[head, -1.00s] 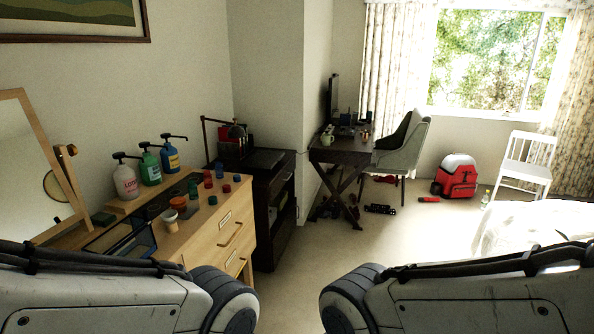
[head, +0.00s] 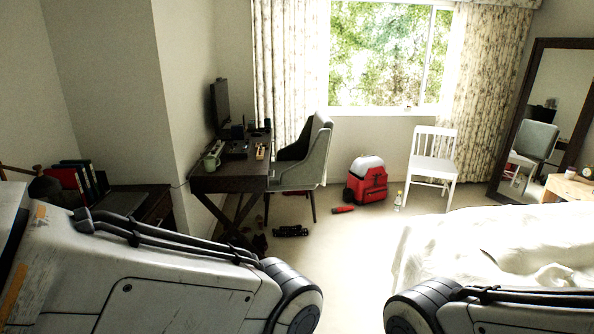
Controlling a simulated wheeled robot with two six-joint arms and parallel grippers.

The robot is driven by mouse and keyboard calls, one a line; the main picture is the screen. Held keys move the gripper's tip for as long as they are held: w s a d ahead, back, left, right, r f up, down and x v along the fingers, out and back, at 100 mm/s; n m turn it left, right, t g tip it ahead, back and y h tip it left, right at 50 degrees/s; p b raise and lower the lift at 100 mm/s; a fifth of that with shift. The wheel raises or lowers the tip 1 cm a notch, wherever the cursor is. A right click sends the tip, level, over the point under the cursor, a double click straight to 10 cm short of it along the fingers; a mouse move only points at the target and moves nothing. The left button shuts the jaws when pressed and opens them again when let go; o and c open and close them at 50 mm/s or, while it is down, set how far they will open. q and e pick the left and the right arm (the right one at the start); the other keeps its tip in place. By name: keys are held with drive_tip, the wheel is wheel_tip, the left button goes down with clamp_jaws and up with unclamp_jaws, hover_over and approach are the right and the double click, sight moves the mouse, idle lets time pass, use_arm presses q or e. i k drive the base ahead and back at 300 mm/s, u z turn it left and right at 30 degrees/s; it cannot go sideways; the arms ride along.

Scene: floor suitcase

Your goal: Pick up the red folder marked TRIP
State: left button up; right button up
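A red upright folder or binder (head: 67,179) stands at the left edge of the head view, on the dark cabinet (head: 150,196). It is in a short row with darker and blue ones (head: 92,178). It is too small for me to read any marking, so I cannot tell whether it says TRIP. A dark rounded object stands in front of its lower part. Neither gripper shows.
A dark desk (head: 228,180) with a monitor (head: 219,102) and a grey chair (head: 303,155) stand beyond the cabinet. A red and white bag-like item (head: 367,183) and a white chair (head: 433,160) stand by the window. The bed (head: 490,240) is at right. Small items lie on the floor.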

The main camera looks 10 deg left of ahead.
sight(69, 178)
drive_tip(key=u, duration=0.35)
drive_tip(key=i, duration=1.5)
drive_tip(key=u, duration=1.25)
drive_tip(key=i, duration=0.6)
drive_tip(key=u, duration=0.35)
